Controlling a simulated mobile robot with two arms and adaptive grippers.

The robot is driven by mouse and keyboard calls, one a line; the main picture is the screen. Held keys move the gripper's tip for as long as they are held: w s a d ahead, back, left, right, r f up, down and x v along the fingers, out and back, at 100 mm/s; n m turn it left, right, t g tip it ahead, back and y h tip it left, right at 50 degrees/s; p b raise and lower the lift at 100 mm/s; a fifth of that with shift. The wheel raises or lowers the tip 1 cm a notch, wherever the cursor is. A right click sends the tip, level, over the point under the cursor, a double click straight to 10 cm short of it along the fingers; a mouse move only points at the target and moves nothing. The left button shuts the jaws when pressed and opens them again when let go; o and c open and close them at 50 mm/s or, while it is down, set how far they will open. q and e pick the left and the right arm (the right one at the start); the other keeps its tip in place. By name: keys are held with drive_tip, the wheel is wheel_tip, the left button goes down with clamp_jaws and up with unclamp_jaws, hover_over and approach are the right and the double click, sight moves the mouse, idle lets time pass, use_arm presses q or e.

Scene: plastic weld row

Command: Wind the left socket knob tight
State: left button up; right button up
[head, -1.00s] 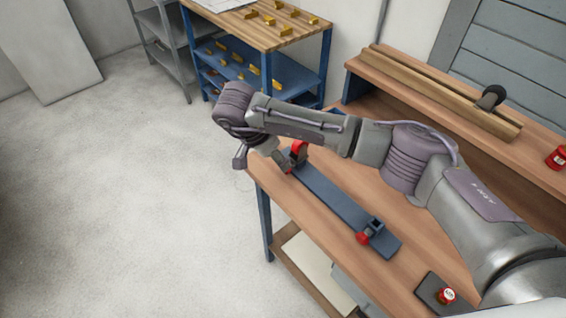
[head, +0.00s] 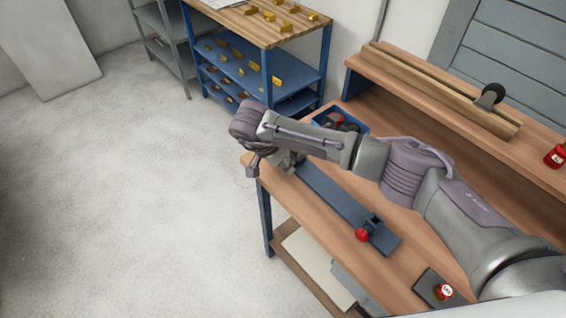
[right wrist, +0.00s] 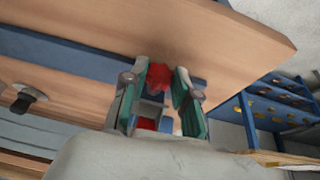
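The long blue rail (head: 335,195) lies on the wooden workbench. Near its right end is a socket with a red knob (head: 362,235). The left socket is hidden behind my right wrist in the head view. My right gripper (head: 280,161) is at the rail's left end, its fingers mostly hidden there. In the right wrist view its two teal-padded fingers (right wrist: 158,92) stand apart on either side of a red knob (right wrist: 159,76) and a grey socket part (right wrist: 150,107). A gap shows beside the knob, so the gripper looks open. My left gripper is not in view.
A blue bin (head: 353,127) with dark and red parts stands behind my forearm. A dark plate with a red-topped piece (head: 443,291) lies near the bench front. A raised shelf (head: 455,112) runs along the back. Open floor lies left of the bench.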

clamp_jaws()
drive_tip(key=shift+d+f+t+y+b, duration=0.15)
drive_tip(key=shift+t+y+b, duration=0.35)
drive_tip(key=shift+t+b, duration=0.15)
drive_tip(key=t+y+b, duration=0.1)
drive_tip(key=b, duration=0.2)
drive_tip(key=t+b, duration=0.1)
drive_tip(key=b, duration=0.2)
drive_tip(key=shift+s+d+f+m+t+y, duration=0.1)
drive_tip(key=shift+s+f+m+t+y, duration=0.1)
drive_tip(key=shift+f+m+t+y, duration=0.15)
drive_tip(key=shift+s+r+y+b, duration=0.1)
drive_tip(key=shift+r+y+b, duration=0.15)
drive_tip(key=shift+b, duration=0.35)
drive_tip(key=shift+r+m+t, duration=0.15)
drive_tip(key=shift+m+t, duration=0.1)
drive_tip(key=shift+t, duration=0.05)
